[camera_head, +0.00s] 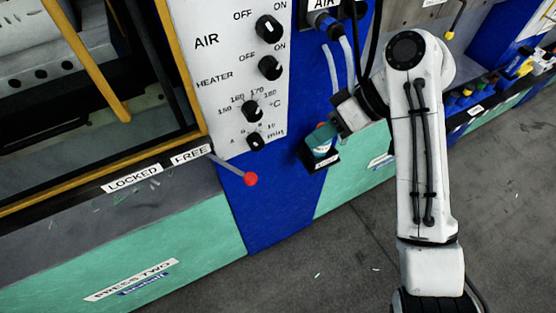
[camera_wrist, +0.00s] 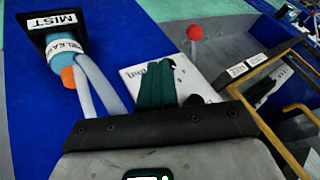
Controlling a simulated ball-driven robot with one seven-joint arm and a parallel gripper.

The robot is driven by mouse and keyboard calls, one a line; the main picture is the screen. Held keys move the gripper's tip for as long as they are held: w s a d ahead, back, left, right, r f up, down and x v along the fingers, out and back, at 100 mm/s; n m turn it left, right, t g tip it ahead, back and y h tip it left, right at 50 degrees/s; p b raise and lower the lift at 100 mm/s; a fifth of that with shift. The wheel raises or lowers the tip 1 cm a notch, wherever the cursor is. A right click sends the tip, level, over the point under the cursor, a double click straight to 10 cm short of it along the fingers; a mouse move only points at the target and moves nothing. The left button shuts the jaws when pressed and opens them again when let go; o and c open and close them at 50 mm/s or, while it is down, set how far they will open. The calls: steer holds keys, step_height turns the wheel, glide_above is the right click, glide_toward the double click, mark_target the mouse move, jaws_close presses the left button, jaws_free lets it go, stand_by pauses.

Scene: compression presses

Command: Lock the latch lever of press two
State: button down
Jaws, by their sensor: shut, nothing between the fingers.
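The latch lever (camera_head: 230,168) of press two is a thin grey rod with a red ball knob (camera_head: 251,179). It sticks out from the ledge beside the FREE label (camera_head: 191,155), to the right of the LOCKED label (camera_head: 132,178). The red knob (camera_wrist: 195,33) also shows in the wrist view, beyond and right of my fingertips, apart from them. My gripper (camera_wrist: 158,66) has dark green fingers, shut and empty, in front of the white control panel. In the head view the gripper body (camera_head: 350,112) is right of the knob and higher in the picture; its fingertips are hard to make out.
A bottle (camera_wrist: 67,60) sits in a black holder marked MIST (camera_wrist: 60,19) on the blue panel, close to my gripper. The white control panel (camera_head: 215,100) carries several black knobs. Yellow bars (camera_head: 85,60) frame the press opening. Grey floor (camera_head: 330,270) lies in front.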

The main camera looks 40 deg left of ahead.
steer(key=s+a+f+p, duration=0.3)
steer(key=s+a+f, duration=0.2)
steer(key=s+f, duration=0.2)
steer(key=shift+s+a, duration=0.35)
steer(key=shift+s, duration=0.2)
steer(key=shift+s+a, duration=0.1)
